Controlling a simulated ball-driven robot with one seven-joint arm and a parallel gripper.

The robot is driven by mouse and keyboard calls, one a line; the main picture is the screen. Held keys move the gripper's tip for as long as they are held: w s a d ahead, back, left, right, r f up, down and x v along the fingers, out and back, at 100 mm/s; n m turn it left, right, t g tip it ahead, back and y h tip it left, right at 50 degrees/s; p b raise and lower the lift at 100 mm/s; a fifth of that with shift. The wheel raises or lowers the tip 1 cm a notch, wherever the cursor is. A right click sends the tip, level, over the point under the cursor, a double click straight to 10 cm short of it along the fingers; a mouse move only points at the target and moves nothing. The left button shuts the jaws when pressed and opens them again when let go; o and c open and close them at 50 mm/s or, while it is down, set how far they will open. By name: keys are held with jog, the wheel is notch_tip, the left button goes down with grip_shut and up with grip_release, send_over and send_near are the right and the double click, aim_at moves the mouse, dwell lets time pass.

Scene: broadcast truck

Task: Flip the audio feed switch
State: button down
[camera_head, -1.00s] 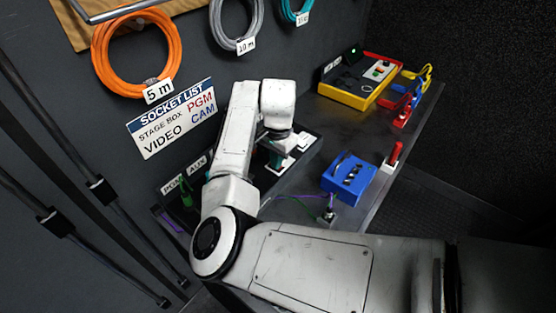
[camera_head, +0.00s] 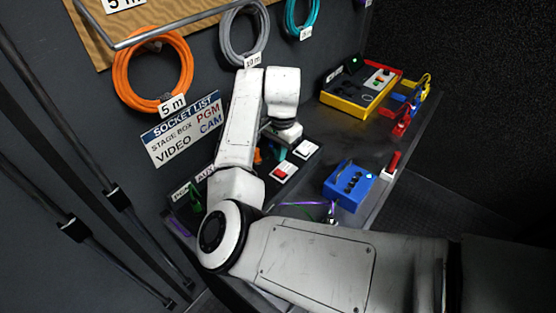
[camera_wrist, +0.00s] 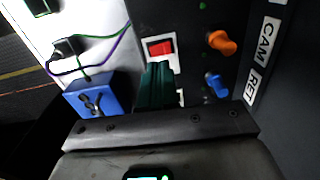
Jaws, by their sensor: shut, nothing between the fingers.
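A red rocker switch on a white plate (camera_head: 284,172) sits on the dark panel below the wall sign in the head view. It also shows in the wrist view as a red rocker (camera_wrist: 160,47), just beyond my fingertips. A second white switch plate (camera_head: 305,149) is up and right of it in the head view. I cannot read a label on either switch. My gripper (camera_head: 279,152) is shut and empty over the panel. In the wrist view its dark green fingers (camera_wrist: 158,68) are together and cover part of the panel; contact with the switch cannot be told.
Orange (camera_wrist: 222,42) and blue (camera_wrist: 216,84) connectors stand beside the switch, near the CAM and RET labels. A blue box (camera_head: 348,185) with cables is to the right. A yellow-and-red box (camera_head: 361,87) stands at the back. The desk between the boxes is clear.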

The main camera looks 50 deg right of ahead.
notch_tip(320, 180, up, 7)
jog(key=shift+s+b, duration=0.35)
jog(key=shift+b, duration=0.1)
jog(key=shift+r, duration=0.1)
